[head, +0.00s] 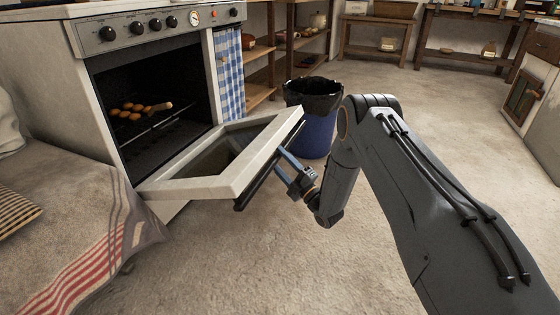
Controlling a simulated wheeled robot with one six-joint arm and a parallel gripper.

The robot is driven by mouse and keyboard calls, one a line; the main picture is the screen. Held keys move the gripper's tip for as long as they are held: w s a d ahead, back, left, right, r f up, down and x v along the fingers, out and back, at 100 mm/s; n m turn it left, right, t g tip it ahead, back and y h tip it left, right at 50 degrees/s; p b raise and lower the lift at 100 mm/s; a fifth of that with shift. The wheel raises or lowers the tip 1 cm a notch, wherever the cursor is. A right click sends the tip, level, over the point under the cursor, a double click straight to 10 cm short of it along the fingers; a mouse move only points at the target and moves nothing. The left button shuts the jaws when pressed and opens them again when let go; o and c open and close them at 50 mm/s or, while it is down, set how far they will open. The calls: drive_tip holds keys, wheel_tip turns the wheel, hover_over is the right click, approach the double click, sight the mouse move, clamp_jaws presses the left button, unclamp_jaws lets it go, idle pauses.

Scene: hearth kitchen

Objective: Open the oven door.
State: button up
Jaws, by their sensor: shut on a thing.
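The oven (150,50) stands at the left with a row of knobs along its top. Its door (252,166) is hinged at the bottom and tilted far down and outward, close to level. The oven inside shows a rack with several round golden items (130,110). A dark bar handle (262,177) runs along the door's outer edge. The fingertips are partly hidden by the door edge and handle.
A blue bin (317,130) with a black liner stands behind the door's far end, close to my arm. A cloth-covered surface (60,220) is at the lower left. Shelves (285,45) stand at the back. The floor (280,260) in front is clear.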

drive_tip(key=shift+s+a+f, duration=0.1)
drive_tip(key=shift+s+a, duration=0.15)
drive_tip(key=shift+a, duration=0.15)
drive_tip(key=p+v, duration=0.2)
drive_tip(key=v, duration=0.6)
drive_tip(key=shift+w+d+p, duration=0.3)
drive_tip(key=shift+d+p, duration=0.05)
drive_tip(key=shift+p, duration=0.05)
drive_tip(key=shift+s+a, duration=0.1)
drive_tip(key=shift+a, duration=0.05)
